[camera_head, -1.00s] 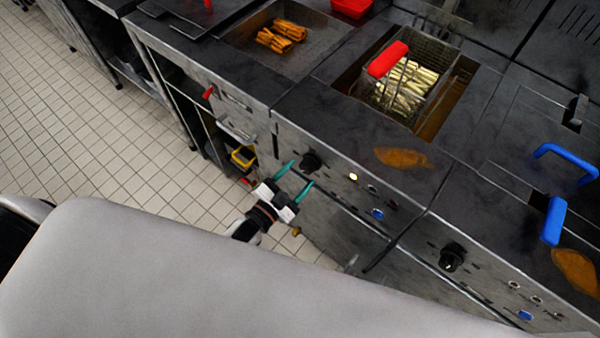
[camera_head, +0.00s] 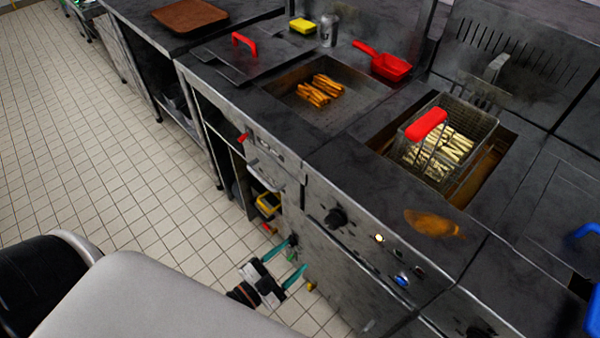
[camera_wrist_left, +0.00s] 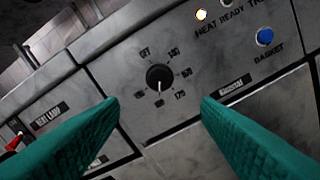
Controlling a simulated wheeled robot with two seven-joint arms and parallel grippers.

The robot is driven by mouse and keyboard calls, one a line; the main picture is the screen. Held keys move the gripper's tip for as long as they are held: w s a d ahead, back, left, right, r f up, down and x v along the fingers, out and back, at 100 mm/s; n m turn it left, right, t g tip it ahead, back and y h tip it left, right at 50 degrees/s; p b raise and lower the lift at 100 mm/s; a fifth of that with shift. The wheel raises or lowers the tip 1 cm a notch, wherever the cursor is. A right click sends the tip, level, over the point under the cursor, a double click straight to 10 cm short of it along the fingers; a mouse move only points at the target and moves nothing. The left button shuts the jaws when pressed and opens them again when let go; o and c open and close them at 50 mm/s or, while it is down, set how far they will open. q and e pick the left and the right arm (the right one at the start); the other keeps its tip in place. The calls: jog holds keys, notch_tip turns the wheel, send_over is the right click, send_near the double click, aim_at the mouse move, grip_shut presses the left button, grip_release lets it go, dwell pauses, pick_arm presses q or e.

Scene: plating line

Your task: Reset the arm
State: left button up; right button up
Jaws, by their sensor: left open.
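My left gripper (camera_head: 283,265) is open and empty, low in front of the fryer's front panel. Its two teal fingers also show in the left wrist view (camera_wrist_left: 160,118), apart, with a black temperature knob (camera_wrist_left: 159,77) seen between them. The same knob (camera_head: 335,218) is on the fryer panel in the head view, above and to the right of the gripper. I cannot tell whether the fingers touch the panel. My right gripper is not in view.
A fryer basket (camera_head: 486,127) of pale fries with a red handle (camera_head: 426,124) sits over the oil well. Cooked fries (camera_head: 320,91) lie in the tray to its left. A red scoop (camera_head: 390,67) and a can (camera_head: 329,30) stand behind. The tiled floor (camera_head: 110,190) at left is clear.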

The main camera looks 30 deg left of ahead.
pick_arm(q)
jog(key=s+a+f+n+g+y, duration=0.1)
jog(key=s+f+n+g, duration=0.15)
jog(key=f, duration=0.55)
jog(key=s+a+f+n+g+y, duration=0.1)
jog(key=s+a+f+g+y, duration=0.15)
jog(key=f, duration=0.55)
jog(key=s+a+f+n+g+y, duration=0.1)
jog(key=s+f+g, duration=0.25)
jog(key=f, duration=0.55)
jog(key=s+f+n+g+y, duration=0.1)
jog(key=s+f+g, duration=0.2)
jog(key=s+f, duration=0.2)
jog(key=s+a+f+n+g, duration=0.1)
jog(key=s+f+g, duration=0.3)
jog(key=s, duration=0.8)
notch_tip(320, 180, down, 2)
jog(key=shift+s+a+n+y, duration=0.2)
jog(key=shift+n+y, duration=0.15)
jog(key=shift+n, duration=0.2)
